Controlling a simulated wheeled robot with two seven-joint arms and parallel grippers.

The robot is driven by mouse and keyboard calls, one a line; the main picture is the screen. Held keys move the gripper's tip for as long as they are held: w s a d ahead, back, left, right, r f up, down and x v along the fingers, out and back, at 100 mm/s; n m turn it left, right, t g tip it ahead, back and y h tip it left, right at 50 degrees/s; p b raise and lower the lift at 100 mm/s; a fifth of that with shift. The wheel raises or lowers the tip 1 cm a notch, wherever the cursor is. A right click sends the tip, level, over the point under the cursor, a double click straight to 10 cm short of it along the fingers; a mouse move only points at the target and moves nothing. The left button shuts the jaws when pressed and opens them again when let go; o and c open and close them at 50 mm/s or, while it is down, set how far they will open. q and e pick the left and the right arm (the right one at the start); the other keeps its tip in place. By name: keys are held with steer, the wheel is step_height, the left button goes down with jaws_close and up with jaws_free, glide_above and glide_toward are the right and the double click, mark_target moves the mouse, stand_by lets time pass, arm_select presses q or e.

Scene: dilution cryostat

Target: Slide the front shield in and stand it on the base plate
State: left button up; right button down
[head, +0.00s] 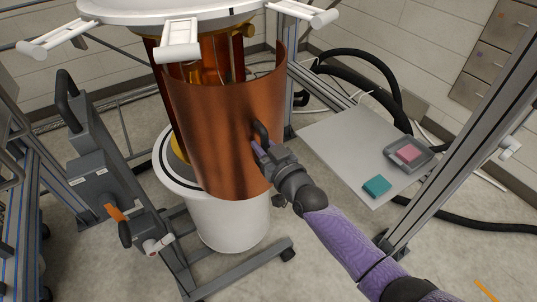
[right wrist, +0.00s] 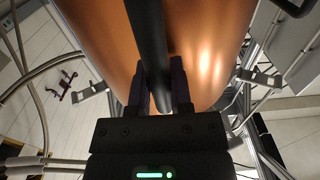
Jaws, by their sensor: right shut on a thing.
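The front shield (head: 215,130) is a curved copper sheet in the head view. It stands upright in front of the cryostat's inner columns, below the white top plate (head: 170,8). Its lower edge overlaps the white base plate (head: 172,172) in the picture; I cannot tell whether they touch. My right gripper (head: 262,146) is shut on the shield's dark vertical handle (head: 261,131). The right wrist view shows the handle (right wrist: 147,40) between the fingers (right wrist: 162,90), with the copper shield (right wrist: 205,45) behind. My left gripper is not in view.
White arms with end blocks (head: 179,40) stick out from the top plate. A grey table (head: 330,135) at right bears a teal block (head: 377,186) and a tray (head: 424,159) with a pink block (head: 408,153). Grey frame posts (head: 460,120) and a dark machine (head: 95,180) flank the cryostat.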

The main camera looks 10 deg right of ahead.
mark_target(257, 138)
steer(key=shift+b+x, duration=1.1)
steer(key=shift+x, duration=0.55)
steer(key=shift+w, duration=0.15)
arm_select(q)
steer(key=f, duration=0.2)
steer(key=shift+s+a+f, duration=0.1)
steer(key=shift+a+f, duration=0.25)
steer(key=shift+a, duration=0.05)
arm_select(e)
steer(key=shift+a+r, duration=0.1)
